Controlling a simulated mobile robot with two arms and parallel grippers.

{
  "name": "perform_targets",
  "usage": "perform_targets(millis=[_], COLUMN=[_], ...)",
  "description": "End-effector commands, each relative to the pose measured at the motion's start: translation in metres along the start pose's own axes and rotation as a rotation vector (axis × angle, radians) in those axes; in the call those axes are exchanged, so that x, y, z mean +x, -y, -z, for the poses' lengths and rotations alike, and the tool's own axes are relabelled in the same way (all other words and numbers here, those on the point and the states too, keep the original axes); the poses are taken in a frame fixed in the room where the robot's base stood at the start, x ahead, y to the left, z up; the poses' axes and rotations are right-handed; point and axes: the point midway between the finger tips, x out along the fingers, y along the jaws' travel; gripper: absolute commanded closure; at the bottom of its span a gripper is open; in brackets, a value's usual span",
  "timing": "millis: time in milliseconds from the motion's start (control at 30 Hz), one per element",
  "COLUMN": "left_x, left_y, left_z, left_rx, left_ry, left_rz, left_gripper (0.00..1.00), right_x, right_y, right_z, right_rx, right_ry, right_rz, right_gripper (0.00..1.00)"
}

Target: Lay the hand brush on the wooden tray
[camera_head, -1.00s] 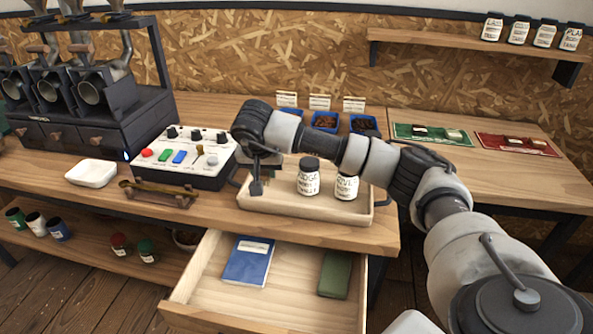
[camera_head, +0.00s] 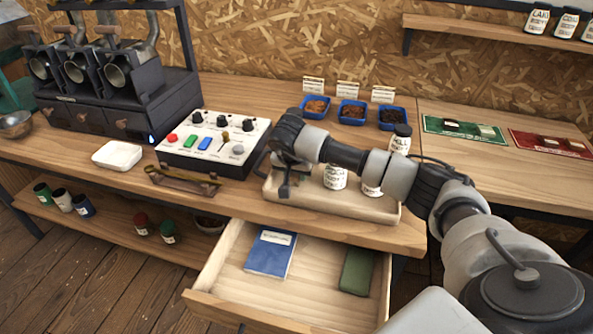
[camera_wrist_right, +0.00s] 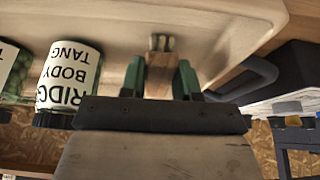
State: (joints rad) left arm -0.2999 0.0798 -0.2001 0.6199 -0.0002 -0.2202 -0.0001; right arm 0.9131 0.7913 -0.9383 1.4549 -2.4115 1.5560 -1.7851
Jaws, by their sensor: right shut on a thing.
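My right gripper (camera_head: 285,186) is over the tray's left end, pointing down. In the right wrist view the gripper (camera_wrist_right: 159,78) is shut on a wooden piece (camera_wrist_right: 159,72), which I take to be the hand brush's handle. Two labelled jars, one at the middle (camera_head: 335,178) and one further right (camera_head: 371,188), stand on the tray. My left gripper is out of view.
A third jar (camera_head: 401,138) stands behind my arm. The control box (camera_head: 213,143) and a wooden rack (camera_head: 183,181) are left of the tray. An open drawer (camera_head: 300,290) juts out below, holding a blue notebook (camera_head: 270,252) and a green one (camera_head: 357,271). Blue bean trays (camera_head: 351,112) stand behind.

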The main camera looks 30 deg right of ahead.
Motion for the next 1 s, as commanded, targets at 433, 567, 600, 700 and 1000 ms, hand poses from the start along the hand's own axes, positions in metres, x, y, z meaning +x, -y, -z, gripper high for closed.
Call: perform_targets(millis=[433,567,600,700,1000], left_x=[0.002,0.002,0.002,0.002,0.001], left_y=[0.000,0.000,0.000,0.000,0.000], left_z=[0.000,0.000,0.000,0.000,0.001], left_rx=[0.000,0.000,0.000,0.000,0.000], left_ry=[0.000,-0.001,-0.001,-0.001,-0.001], left_rz=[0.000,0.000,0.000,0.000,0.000], left_gripper=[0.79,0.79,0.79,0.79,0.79], right_x=[0.004,0.004,0.004,0.004,-0.015], right_y=[0.000,0.000,0.000,0.000,0.001], right_z=[-0.001,-0.001,-0.001,-0.001,0.001], right_rx=[0.001,0.001,0.001,0.001,-0.001], right_ry=[-0.001,-0.001,-0.001,-0.001,-0.003], right_rz=[0.001,0.001,0.001,0.001,0.004], right_gripper=[0.60,0.43,0.43,0.43,0.43])
